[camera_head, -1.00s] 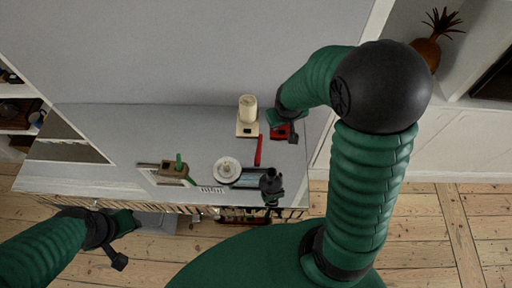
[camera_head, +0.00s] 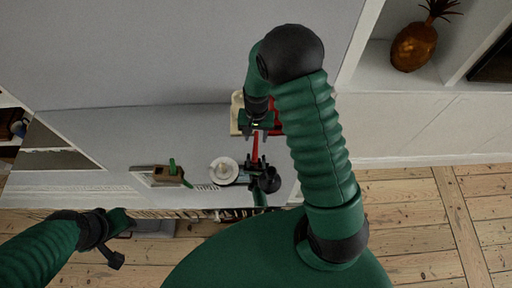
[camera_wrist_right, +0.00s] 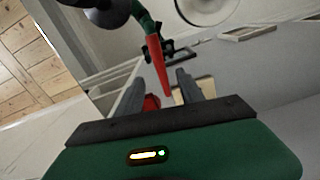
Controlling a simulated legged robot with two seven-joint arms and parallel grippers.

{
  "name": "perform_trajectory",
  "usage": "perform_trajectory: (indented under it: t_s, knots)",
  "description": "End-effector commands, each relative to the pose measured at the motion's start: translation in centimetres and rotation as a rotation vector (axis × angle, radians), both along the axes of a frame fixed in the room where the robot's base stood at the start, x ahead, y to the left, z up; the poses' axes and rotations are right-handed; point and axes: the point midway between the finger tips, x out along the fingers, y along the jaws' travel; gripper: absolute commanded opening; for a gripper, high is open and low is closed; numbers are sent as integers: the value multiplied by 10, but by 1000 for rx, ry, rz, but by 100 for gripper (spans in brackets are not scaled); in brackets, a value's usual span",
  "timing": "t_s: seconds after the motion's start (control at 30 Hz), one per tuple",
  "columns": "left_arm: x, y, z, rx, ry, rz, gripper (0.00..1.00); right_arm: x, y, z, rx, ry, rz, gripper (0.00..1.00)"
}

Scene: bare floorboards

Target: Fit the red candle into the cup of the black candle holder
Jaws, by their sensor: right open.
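My right gripper (camera_head: 256,129) is open. A dark, rounded object (camera_head: 268,182) near the front edge looks like the black candle holder; its cup is not clear. A small dark, pronged shape by the candle partly hides it. My left gripper (camera_head: 122,238) is at lower left, away from the candle; its opening is unclear.
A white plate (camera_head: 223,170) lies left of the dark object. A brown block (camera_head: 168,176) with a green item is farther left. A cream object (camera_head: 236,113) and a red one (camera_head: 277,118) are partly behind my right gripper. A pineapple ornament (camera_head: 413,46) stands at upper right.

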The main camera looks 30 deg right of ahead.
Motion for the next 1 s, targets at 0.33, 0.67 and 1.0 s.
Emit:
perform_trajectory:
  t_s: [0.33,0.67,1.0]
  knots:
    - [0,0,10,0,-1,0,36,-12,4,-47,0,2,0,45]
    - [0,0,9,0,0,0,36,-9,4,-66,-1,-3,1,45]
    - [0,0,9,0,0,0,36,-9,4,-66,0,-2,1,3]
